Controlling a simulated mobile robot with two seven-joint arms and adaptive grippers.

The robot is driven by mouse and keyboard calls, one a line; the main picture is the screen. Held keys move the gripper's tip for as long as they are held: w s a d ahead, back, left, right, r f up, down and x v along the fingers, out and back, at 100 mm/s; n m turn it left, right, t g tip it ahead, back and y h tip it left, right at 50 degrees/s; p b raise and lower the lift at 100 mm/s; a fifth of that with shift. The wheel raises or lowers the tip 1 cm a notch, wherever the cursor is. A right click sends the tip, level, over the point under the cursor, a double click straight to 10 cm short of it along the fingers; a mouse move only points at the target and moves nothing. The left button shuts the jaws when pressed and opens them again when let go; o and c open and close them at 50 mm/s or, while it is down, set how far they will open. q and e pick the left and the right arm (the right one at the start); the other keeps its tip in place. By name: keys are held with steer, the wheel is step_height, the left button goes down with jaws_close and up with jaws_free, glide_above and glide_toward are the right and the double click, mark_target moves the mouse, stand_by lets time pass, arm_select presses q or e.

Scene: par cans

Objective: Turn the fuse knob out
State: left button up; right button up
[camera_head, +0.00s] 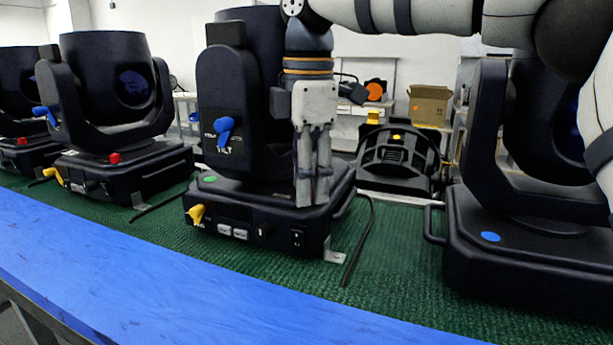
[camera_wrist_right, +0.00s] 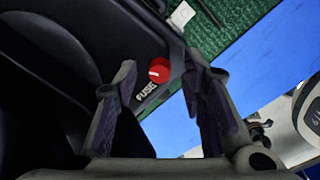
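The red fuse knob (camera_wrist_right: 158,71) with a white mark shows in the right wrist view, beside the label "FUSE" on a black base. It lies between the fingertips in the picture, just beyond them; I see no contact. In the head view my right gripper (camera_head: 313,195) points down at the right part of the middle black light's base (camera_head: 240,195); the fuse knob is not visible there, apparently hidden by the gripper. In the wrist view my right gripper (camera_wrist_right: 162,72) is open and empty. My left gripper is not in view.
The middle light has a blue tilt lever (camera_head: 224,130) and a yellow lever (camera_head: 196,214). A neighbouring light has another red knob (camera_head: 114,158). A black light (camera_head: 530,245) stands at right. A blue edge (camera_head: 150,275) runs along the front of the green surface (camera_head: 395,240).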

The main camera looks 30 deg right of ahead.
jaws_close()
steer(key=shift+m, duration=0.3)
steer(key=m, duration=0.9)
steer(key=shift+m+h, duration=0.3)
steer(key=shift+m, duration=0.1)
steer(key=shift+a, duration=0.1)
stand_by(0.3)
jaws_free()
